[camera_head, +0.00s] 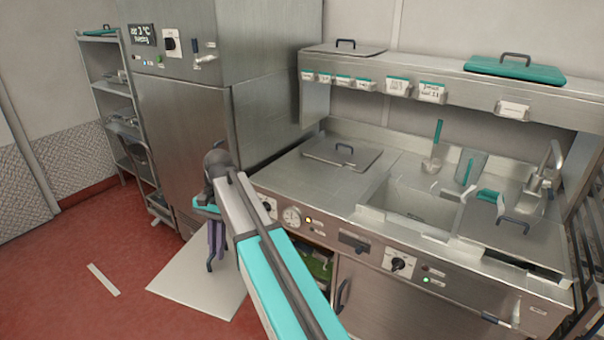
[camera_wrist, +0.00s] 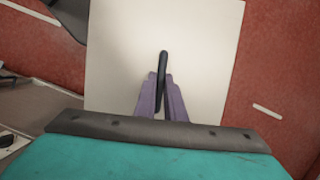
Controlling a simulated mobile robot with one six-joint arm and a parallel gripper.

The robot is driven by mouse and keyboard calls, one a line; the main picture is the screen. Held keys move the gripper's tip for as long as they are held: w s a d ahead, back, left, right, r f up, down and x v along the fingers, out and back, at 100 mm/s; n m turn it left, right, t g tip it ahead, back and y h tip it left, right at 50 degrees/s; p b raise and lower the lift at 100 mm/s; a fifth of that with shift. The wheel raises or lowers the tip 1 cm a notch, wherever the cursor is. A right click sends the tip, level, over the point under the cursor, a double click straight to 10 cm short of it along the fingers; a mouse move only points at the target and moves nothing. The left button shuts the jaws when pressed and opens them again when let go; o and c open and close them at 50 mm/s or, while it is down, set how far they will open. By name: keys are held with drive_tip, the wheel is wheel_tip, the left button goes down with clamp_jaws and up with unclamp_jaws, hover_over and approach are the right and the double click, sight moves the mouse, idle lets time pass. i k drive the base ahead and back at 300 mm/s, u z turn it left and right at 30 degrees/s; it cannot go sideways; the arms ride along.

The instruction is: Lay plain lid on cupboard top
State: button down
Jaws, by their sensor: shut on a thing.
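A plain cream square lid (camera_head: 190,285) is held low over the red floor, left of the steel unit. My gripper (camera_head: 213,250) is shut on its dark handle. The wrist view shows the purple fingertips (camera_wrist: 161,98) on both sides of the handle (camera_wrist: 164,62), with the flat lid (camera_wrist: 205,50) beyond. The lid's near part is hidden by the gripper there. The steel counter (camera_head: 285,175) has a cupboard door (camera_head: 375,305) in its front; which surface is the cupboard top I cannot tell for certain.
A steel lid (camera_head: 325,152) lies on the counter, left of an open basin (camera_head: 410,205). The overhead shelf carries another steel lid (camera_head: 330,48) and a teal lid (camera_head: 515,69). A tall steel cabinet (camera_head: 185,125) stands behind my gripper. A pale strip (camera_head: 103,280) lies on the floor.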

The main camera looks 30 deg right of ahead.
sight(300, 176)
drive_tip(key=u, duration=0.35)
drive_tip(key=i, duration=1.05)
drive_tip(key=z, duration=0.05)
